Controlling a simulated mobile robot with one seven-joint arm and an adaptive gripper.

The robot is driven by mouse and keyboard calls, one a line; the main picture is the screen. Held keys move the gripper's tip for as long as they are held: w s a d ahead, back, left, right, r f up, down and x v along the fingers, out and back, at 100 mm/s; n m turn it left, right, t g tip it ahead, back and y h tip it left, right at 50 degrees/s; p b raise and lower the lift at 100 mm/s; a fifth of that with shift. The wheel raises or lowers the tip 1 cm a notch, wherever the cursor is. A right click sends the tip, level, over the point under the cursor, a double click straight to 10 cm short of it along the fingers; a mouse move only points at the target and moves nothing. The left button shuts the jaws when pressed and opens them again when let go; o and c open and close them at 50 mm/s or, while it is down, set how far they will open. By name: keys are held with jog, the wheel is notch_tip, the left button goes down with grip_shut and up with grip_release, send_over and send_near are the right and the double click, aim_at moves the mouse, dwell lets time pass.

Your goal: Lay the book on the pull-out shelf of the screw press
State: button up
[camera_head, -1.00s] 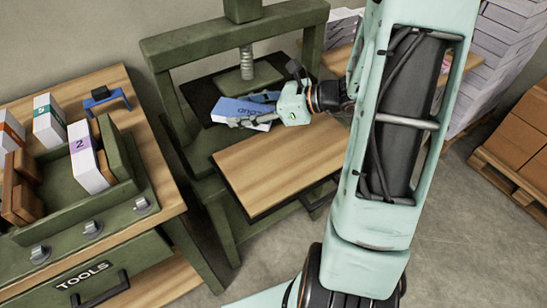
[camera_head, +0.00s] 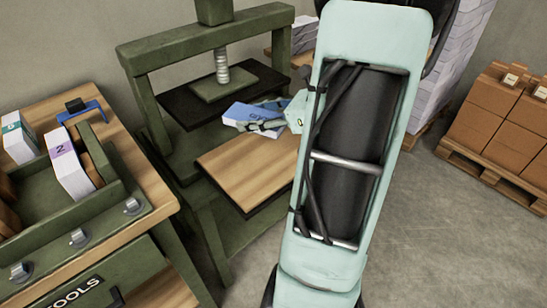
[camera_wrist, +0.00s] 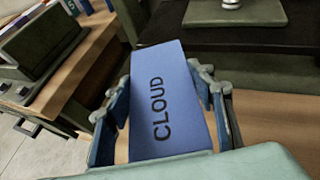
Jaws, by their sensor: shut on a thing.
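The blue book (camera_head: 252,117), lettered CLOUD, is held in my gripper (camera_head: 268,118), just above the back part of the wooden pull-out shelf (camera_head: 245,172). In the wrist view the book (camera_wrist: 168,95) lies between the two fingers of my gripper (camera_wrist: 170,105), which are shut on its sides. The shelf shows below and right of the book in that view (camera_wrist: 270,115). The green screw press (camera_head: 140,85) stands behind, with its metal screw and plate (camera_head: 238,83) above a dark board. Whether the book touches the shelf I cannot tell.
A wooden bench with a green tray (camera_head: 70,215) of books stands at the left, with a blue clamp-like tool (camera_head: 85,108) on it. Cartons on a pallet (camera_head: 500,115) and a paper stack (camera_head: 455,60) stand at the right. The shelf's front part is bare.

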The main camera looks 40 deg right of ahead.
jog(key=s+d+m+t+h+b, duration=0.2)
jog(key=s+d+m+h+b, duration=0.25)
jog(key=s+d, duration=0.7)
jog(key=b, duration=0.4)
send_over(275, 146)
jog(key=s, duration=0.1)
jog(key=shift+h, duration=0.25)
notch_tip(275, 146, down, 9)
jog(key=shift+d, duration=0.15)
jog(key=shift+w+f, duration=0.15)
jog(key=shift+f, duration=0.05)
jog(key=shift+w+f+b, duration=0.15)
jog(key=shift+f+b, duration=0.3)
jog(key=shift+f, duration=0.45)
jog(key=shift+w+f+b, duration=0.1)
jog(key=shift+f+b, duration=0.35)
jog(key=shift+f, duration=0.45)
jog(key=shift+f, duration=0.25)
jog(key=o, duration=1.3)
jog(key=shift+r, duration=0.1)
